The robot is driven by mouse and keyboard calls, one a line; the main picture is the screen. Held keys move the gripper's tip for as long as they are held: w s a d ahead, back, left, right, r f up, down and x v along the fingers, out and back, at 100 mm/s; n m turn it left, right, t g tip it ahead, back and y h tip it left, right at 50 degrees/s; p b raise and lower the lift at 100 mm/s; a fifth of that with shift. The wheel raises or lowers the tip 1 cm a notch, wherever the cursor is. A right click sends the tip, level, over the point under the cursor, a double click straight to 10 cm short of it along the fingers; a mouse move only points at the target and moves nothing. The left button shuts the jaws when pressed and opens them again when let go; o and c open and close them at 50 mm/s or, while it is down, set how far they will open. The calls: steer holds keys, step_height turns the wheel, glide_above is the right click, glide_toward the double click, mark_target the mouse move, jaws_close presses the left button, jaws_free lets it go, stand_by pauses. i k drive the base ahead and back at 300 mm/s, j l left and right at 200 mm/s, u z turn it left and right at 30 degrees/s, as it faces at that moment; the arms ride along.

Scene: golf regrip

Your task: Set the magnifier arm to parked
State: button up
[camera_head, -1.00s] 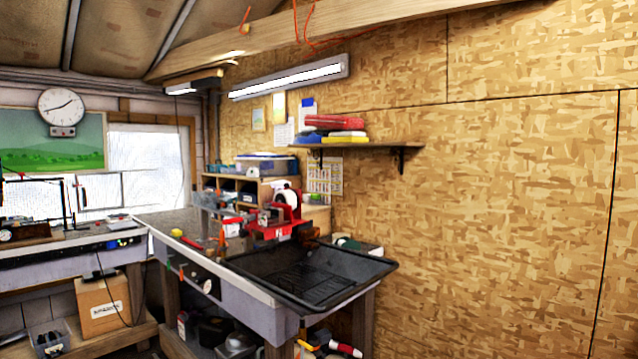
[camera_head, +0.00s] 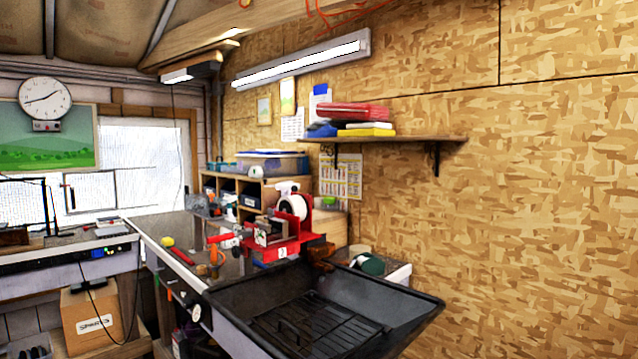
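I cannot surely pick out the magnifier arm. A white round part (camera_head: 293,206) stands upright behind the red vise-like tool (camera_head: 280,240) on the right-hand bench; I cannot tell if it is a lens or a reel. Thin dark upright and level bars (camera_head: 46,208) stand over the left bench at the picture's left edge; I cannot tell what they belong to. My gripper is not in view.
A black tray (camera_head: 385,322) with a ribbed floor sits at the near end of the right-hand bench. A shelf (camera_head: 400,138) juts from the chipboard wall. A cardboard box (camera_head: 92,318) sits low under the left bench (camera_head: 60,262).

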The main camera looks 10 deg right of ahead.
mark_target(280, 186)
steer(key=i+j+z, duration=0.2)
steer(key=i+j, duration=0.7)
steer(key=i+j+z, duration=0.2)
steer(key=i+j, duration=0.8)
steer(key=j+u, duration=0.1)
steer(key=j, duration=0.45)
steer(key=i+j, duration=0.15)
steer(key=j, duration=0.4)
steer(key=j+u, duration=0.15)
steer(key=j, duration=0.4)
steer(key=i, duration=0.05)
